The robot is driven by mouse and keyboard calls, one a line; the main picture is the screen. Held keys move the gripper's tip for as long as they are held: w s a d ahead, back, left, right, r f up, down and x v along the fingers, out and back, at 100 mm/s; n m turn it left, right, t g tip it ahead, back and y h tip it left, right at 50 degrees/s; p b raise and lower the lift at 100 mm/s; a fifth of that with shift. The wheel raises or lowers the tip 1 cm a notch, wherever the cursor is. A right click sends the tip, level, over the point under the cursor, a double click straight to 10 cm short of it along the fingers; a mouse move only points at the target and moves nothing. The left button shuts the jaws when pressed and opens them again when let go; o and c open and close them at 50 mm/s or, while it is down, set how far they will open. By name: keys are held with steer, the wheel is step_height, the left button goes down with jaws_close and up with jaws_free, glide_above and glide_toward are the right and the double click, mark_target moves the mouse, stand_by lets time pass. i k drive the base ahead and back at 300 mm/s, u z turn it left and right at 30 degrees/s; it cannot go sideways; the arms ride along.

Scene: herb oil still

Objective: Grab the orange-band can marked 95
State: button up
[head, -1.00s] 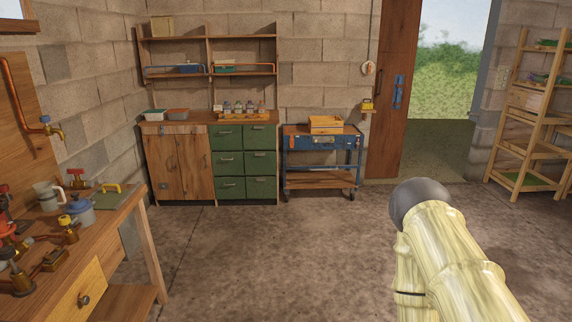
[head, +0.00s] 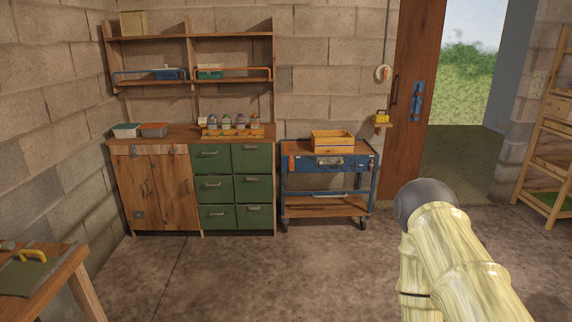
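I cannot make out an orange-band can marked 95 in the head view; no number is readable at this distance. Several small jars or bottles (head: 240,122) stand in a row on a wooden rack (head: 231,133) on the counter, and their bands are too small to read. My gripper is not in view. Only part of my arm shows at the lower right, in front of bare floor and apart from the furniture.
A cabinet with green drawers (head: 217,189) stands against the back wall, below open shelves (head: 236,36). Right of it, a blue cart (head: 314,163) carries a wooden crate (head: 333,142). A workbench (head: 62,274) is at lower left. The middle floor is clear.

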mark_target(255, 122)
steer(key=u, duration=0.05)
steer(key=i, duration=1.6)
steer(key=u, duration=0.3)
steer(key=i, duration=1.65)
steer(key=u, duration=0.25)
steer(key=i, duration=1.1)
steer(key=u, duration=0.05)
